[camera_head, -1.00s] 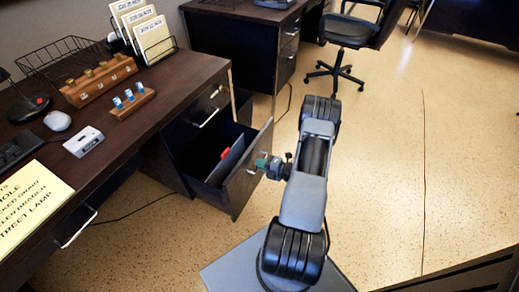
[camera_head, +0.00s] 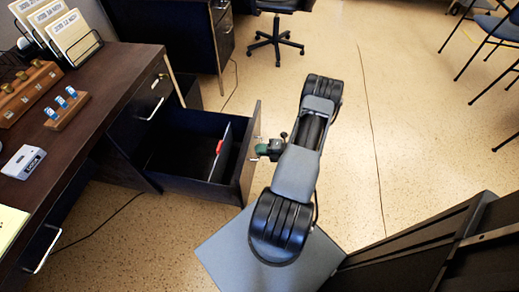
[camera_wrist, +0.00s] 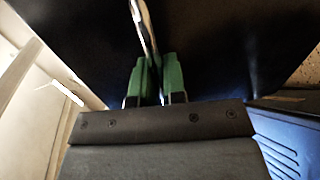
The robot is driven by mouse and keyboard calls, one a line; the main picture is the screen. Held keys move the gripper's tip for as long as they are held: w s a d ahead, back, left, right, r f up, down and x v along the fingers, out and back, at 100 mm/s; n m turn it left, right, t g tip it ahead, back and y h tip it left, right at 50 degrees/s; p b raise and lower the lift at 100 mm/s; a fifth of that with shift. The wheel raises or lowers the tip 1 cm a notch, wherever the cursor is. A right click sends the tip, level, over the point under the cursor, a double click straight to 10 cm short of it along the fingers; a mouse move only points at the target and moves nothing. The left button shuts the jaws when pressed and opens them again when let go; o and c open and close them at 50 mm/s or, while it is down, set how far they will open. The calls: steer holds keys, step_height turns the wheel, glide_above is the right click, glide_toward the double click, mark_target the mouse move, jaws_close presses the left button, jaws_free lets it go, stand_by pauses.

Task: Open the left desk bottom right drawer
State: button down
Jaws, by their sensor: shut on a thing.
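The left desk's bottom right drawer (camera_head: 177,184) stands pulled out, with its dark interior in view in the head view. Inside it are a grey divider or folder and a red item (camera_head: 219,147). My gripper (camera_head: 262,149) is at the outer face of the drawer front, with green fingertips. In the wrist view my gripper (camera_wrist: 159,75) has its two green fingers closed on either side of the metal drawer handle (camera_wrist: 148,30). In the head view the handle is mostly hidden by my gripper.
The left desk (camera_head: 125,70) holds a card rack (camera_head: 60,30), a wooden stamp block and a white device. A second desk (camera_head: 180,35) and an office chair (camera_head: 275,40) stand at the back. Several chairs are at the upper right.

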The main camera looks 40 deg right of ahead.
steer(key=c, duration=1.2)
jaws_free()
steer(key=p+v, duration=0.2)
steer(key=v, duration=1.1)
steer(key=shift+s+d, duration=0.2)
steer(key=shift+s, duration=0.1)
